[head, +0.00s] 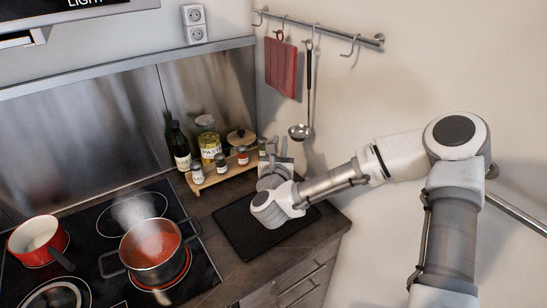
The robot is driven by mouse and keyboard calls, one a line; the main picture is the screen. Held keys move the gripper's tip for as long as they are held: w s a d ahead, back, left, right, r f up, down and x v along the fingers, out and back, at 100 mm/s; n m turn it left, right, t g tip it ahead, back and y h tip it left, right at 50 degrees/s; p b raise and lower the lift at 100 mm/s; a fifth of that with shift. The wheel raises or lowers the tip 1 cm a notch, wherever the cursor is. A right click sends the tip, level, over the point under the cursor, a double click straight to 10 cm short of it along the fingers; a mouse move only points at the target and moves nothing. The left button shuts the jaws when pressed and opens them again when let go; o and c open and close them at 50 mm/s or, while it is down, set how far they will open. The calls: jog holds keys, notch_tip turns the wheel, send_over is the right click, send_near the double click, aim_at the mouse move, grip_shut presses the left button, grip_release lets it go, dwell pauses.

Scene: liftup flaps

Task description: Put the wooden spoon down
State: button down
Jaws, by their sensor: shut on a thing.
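My gripper (274,156) is at the right end of the spice shelf, above the back edge of the dark board (245,238) on the counter. It points away from the camera, and its wrist covers part of the board. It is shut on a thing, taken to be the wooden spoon. The spoon itself cannot be made out at this size, and my gripper and wrist may hide it.
A small wooden shelf (215,183) with spice jars stands left of my gripper, bottles behind it. A steaming pot (150,255) and a red saucepan (38,240) are on the hob. A ladle (300,130) and red towel (281,68) hang from the wall rail.

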jog(key=shift+w+a+f+p, duration=0.1)
jog(key=shift+w+a+f, duration=0.15)
jog(key=shift+f, duration=0.65)
jog(key=shift+w+a+f+p, duration=0.1)
jog(key=shift+w+a+f, duration=0.15)
jog(key=shift+f, duration=0.6)
jog(key=shift+w+a+f+p, duration=0.1)
jog(key=shift+w+a+f, duration=0.15)
jog(key=shift+f, duration=0.65)
jog(key=shift+f, duration=0.2)
jog(key=c, duration=0.9)
grip_release()
jog(key=shift+r, duration=0.1)
